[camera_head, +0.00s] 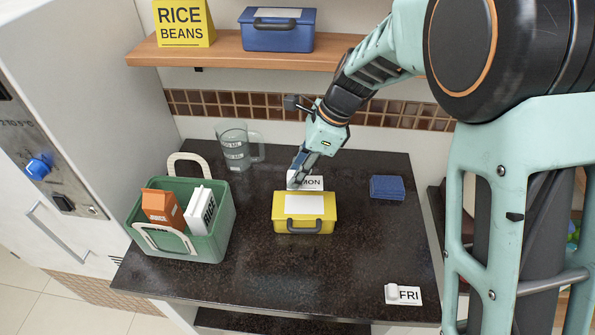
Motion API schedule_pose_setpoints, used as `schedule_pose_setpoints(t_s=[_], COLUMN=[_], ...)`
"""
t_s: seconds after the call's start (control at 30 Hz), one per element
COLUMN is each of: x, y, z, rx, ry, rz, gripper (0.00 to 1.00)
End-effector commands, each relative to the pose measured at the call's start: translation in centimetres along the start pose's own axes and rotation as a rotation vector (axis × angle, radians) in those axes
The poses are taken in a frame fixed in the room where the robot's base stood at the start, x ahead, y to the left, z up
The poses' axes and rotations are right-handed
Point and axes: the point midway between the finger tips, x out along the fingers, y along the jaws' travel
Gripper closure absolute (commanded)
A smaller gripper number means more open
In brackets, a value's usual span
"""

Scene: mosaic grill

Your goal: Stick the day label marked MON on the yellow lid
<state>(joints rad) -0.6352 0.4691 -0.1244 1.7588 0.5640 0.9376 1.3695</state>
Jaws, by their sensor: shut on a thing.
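The yellow container stands near the middle of the dark counter, with a black handle on its front. Its yellow lid (277,203) carries a blank white patch (304,204). The white MON label (313,184) is just behind the lid in the picture, its lettering facing the camera. My gripper (295,182) comes down from the upper right and is shut on the MON label at its left part. The fingers cover some of the label. I cannot tell whether the label touches the lid. The FRI label (408,295) lies at the counter's front right.
A green basket (222,240) with an orange carton (160,207) and a white RICE box (202,211) stands left. A clear measuring jug (234,146) is behind it. A folded blue cloth (387,188) lies right. A shelf (215,57) holds a RICE BEANS box and a blue container.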

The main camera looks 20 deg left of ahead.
Motion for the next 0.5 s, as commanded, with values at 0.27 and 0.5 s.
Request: schedule_pose_setpoints(t_s=[0.27, 0.5], x=[2.7, 4.9], y=[0.0, 0.0], z=[-1.1, -2.1], rx=[0.000, 0.000], ry=[0.000, 0.000], rz=[0.001, 0.001], gripper=[0.93, 0.93])
